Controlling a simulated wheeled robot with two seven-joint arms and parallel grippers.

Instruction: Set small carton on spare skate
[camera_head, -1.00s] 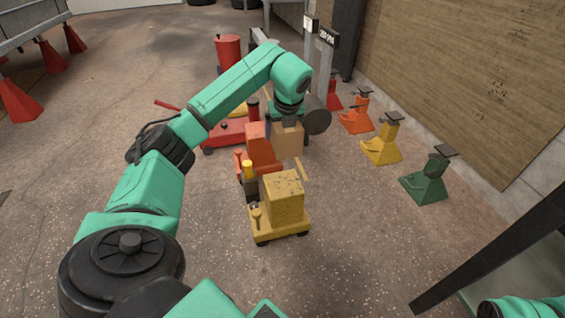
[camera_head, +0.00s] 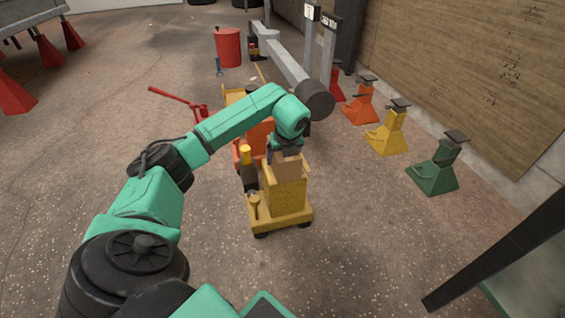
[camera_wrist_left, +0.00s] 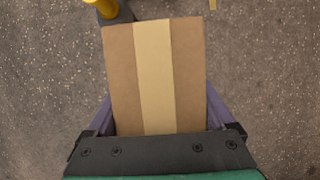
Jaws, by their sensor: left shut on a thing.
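A small brown carton (camera_head: 288,168) hangs in my left gripper (camera_head: 286,152), in front of or over the upper part of a yellow block on a low yellow wheeled skate (camera_head: 282,222). I cannot tell whether the carton touches the block. In the left wrist view the carton (camera_wrist_left: 154,72), with a pale tape strip, sits between the two purple fingers. An orange wheeled piece (camera_head: 258,135) stands behind, partly hidden by my arm. No label shows which one is the spare skate. My right gripper is out of view.
Orange (camera_head: 360,105), yellow (camera_head: 388,138) and green (camera_head: 438,170) jack stands line the right side. A red drum (camera_head: 228,47) and a grey beam (camera_head: 283,58) are at the back. A red handle (camera_head: 172,95) sticks out at left. The floor in front is clear.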

